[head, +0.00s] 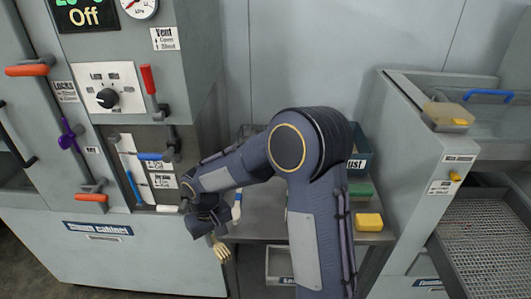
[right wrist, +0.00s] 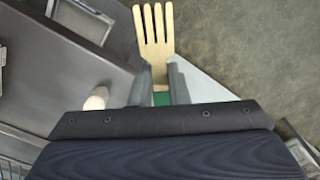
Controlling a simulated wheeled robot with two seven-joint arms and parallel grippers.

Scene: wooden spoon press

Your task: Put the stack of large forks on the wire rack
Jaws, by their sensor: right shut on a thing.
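My right gripper (head: 208,222) is shut on pale wooden forks (head: 219,250), which hang tines down in front of the grey bench. In the right wrist view the forks (right wrist: 156,32) stick out beyond the two fingers of the gripper (right wrist: 160,82); I cannot tell how many are stacked. A green patch (right wrist: 161,98) shows between the fingers. A metal mesh surface (head: 490,240) lies at the lower right of the head view; I cannot tell whether it is the wire rack. My left gripper is out of view.
A large grey cabinet (head: 120,255) stands at left. My right arm hides much of the bench. A pale rounded end (right wrist: 97,98) shows beside the gripper.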

